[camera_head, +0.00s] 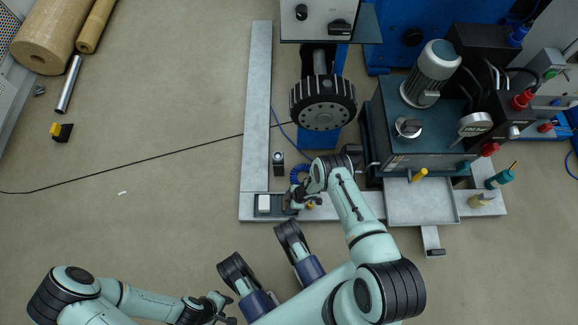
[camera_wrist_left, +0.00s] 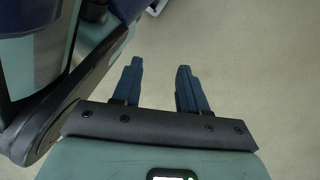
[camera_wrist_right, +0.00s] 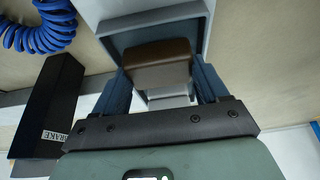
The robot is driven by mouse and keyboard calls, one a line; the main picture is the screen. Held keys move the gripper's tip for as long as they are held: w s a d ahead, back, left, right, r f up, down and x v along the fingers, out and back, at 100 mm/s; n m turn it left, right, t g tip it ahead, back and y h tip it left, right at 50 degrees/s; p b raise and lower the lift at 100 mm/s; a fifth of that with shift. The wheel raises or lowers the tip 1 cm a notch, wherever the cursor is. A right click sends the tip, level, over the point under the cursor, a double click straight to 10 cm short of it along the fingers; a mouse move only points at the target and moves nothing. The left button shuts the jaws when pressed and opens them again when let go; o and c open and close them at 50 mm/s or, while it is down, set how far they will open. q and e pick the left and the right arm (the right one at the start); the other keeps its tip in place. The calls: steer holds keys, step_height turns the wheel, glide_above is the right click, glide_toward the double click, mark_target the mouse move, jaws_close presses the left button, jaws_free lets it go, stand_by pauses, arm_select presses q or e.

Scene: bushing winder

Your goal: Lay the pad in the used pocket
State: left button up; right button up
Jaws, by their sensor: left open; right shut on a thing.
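My right gripper (camera_wrist_right: 165,92) is shut on a brown block, which looks like the pad (camera_wrist_right: 158,62). In the right wrist view the pad sits between the two fingers, close to a grey-walled tray (camera_wrist_right: 205,30) with a dark inside. I cannot tell whether they touch, nor which pocket is the used one. In the head view my right gripper (camera_head: 291,203) is low over the front left corner of the grey base, just right of a white block (camera_head: 264,203) in a dark holder. The pad is not clear there. My left gripper (camera_head: 222,306) is open and empty over bare floor; its spread fingers show in the left wrist view (camera_wrist_left: 160,88).
A black box labelled BRAKE (camera_wrist_right: 48,105) and a blue coiled cable (camera_wrist_right: 40,28) are beside my right gripper. The winder wheel (camera_head: 323,102) stands behind it. A grey tray (camera_head: 420,203) and bench are to the right. The floor at left is mostly clear.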

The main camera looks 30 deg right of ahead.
steer(key=o, duration=1)
steer(key=shift+f, duration=0.1)
steer(key=shift+o, duration=0.2)
steer(key=shift+w+d+r, duration=0.1)
steer(key=shift+r, duration=0.4)
steer(key=p+v, duration=0.5)
steer(key=v, duration=0.7)
arm_select(q)
steer(key=w+d+r+t, duration=0.1)
steer(key=w+r+t, duration=0.2)
steer(key=w+r, duration=0.3)
steer(key=w, duration=0.4)
steer(key=shift+d+r+m+t, duration=0.15)
steer(key=shift+r+m+t, duration=0.15)
arm_select(e)
steer(key=s+a+r+m+h, duration=0.1)
steer(key=s+a+r+m, duration=0.1)
steer(key=s+r+m, duration=0.3)
steer(key=s+a+r+m, duration=0.3)
steer(key=s+r+m, duration=0.3)
steer(key=r+m, duration=0.3)
steer(key=m, duration=0.2)
steer(key=shift+a+r+m+h, duration=0.3)
steer(key=shift+r+m+h, duration=0.1)
